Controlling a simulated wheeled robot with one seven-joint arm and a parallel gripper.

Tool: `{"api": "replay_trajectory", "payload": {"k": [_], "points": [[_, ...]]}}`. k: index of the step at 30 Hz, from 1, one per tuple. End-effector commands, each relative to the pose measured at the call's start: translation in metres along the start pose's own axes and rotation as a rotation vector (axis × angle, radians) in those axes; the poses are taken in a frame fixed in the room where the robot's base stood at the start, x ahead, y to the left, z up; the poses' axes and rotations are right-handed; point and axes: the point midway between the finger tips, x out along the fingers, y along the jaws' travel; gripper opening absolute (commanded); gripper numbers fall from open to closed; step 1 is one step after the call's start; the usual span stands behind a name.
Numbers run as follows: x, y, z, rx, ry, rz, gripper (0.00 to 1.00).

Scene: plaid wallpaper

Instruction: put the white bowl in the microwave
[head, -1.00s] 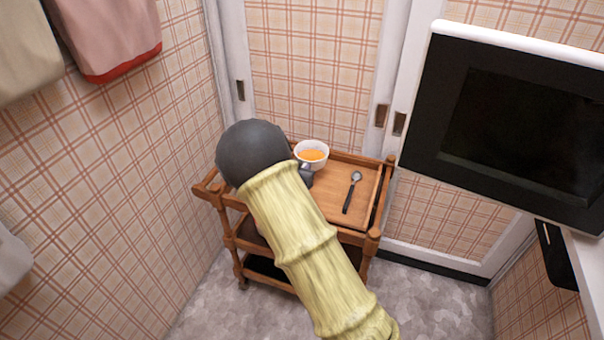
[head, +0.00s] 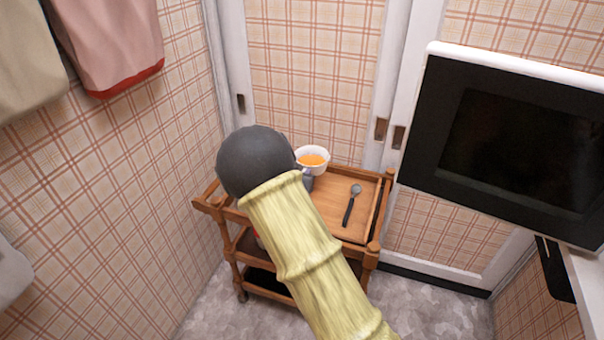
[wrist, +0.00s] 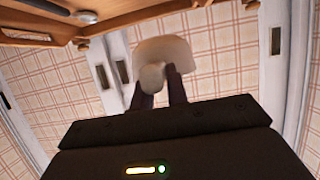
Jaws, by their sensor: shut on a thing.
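The white bowl (head: 312,167) holds something orange and shows upright in the head view, at the back of the wooden cart. My gripper (head: 306,180) is mostly hidden behind my own arm there. In the wrist view, my gripper (wrist: 157,78) is shut on the near side of the bowl (wrist: 165,50), which appears raised above the cart top. The microwave (head: 432,135) is at the right in the head view, black with a white top. Its front is dark, and I cannot tell whether its door is open.
The wooden cart (head: 330,203) stands in the corner, with a dark-handled spoon (head: 352,204) on its top. Towels (head: 115,45) hang on the left wall. White-framed panels (head: 395,70) are close behind the cart. Floor shows at the cart's front right.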

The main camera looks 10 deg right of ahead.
Motion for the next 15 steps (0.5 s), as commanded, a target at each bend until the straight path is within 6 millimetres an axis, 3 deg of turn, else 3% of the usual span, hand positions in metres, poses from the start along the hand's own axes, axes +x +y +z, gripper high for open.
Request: {"api": "replay_trajectory", "payload": {"k": [8, 15], "points": [[-0.001, -0.001, -0.002, 0.0, 0.003, -0.001, 0.0], [-0.019, -0.015, -0.017, -0.005, 0.002, -0.021, 0.0]]}}
